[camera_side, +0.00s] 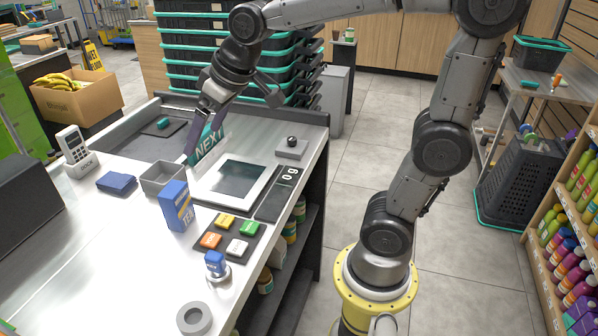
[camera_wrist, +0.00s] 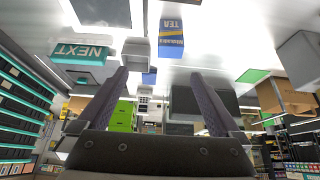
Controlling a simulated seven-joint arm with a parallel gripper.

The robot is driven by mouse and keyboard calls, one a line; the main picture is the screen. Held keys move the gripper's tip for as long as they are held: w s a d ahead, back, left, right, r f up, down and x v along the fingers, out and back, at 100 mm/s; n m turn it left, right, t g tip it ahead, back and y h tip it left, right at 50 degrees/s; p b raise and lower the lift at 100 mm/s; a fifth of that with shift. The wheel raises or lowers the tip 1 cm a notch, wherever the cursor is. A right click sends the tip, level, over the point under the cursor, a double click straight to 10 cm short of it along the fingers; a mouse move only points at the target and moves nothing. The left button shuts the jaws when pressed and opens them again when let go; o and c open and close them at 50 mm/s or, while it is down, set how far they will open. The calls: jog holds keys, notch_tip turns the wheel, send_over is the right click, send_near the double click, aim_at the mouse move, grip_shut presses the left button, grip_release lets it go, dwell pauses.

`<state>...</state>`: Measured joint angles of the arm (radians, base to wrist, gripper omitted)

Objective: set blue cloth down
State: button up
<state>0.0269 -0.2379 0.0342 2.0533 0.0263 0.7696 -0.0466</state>
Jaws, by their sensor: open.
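The blue cloth (camera_side: 116,183) is a small, dark blue folded pad. It lies flat on the metal counter (camera_side: 85,250), left of an open grey tray (camera_side: 163,178). A blue patch between my fingers in the wrist view, beyond the tray, looks like the same cloth (camera_wrist: 149,77). My gripper (camera_side: 203,140) is open, with nothing between its fingers. It is above the counter beside the teal NEXT sign (camera_side: 209,147), right of the cloth and apart from it. In the wrist view my gripper (camera_wrist: 160,73) shows both fingers spread wide.
A blue tea box (camera_side: 176,206) stands upright in front of the tray. A card terminal (camera_side: 75,147) stands left. A flat scanner plate (camera_side: 236,181), coloured buttons (camera_side: 231,236), a stamp (camera_side: 215,263) and a tape roll (camera_side: 194,318) occupy the right side. Counter left of the tea box is clear.

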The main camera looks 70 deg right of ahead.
jog(key=s+f, duration=0.2)
jog(key=s, duration=0.7)
jog(key=s+f, duration=0.3)
jog(key=s, duration=0.6)
jog(key=shift+a, duration=0.25)
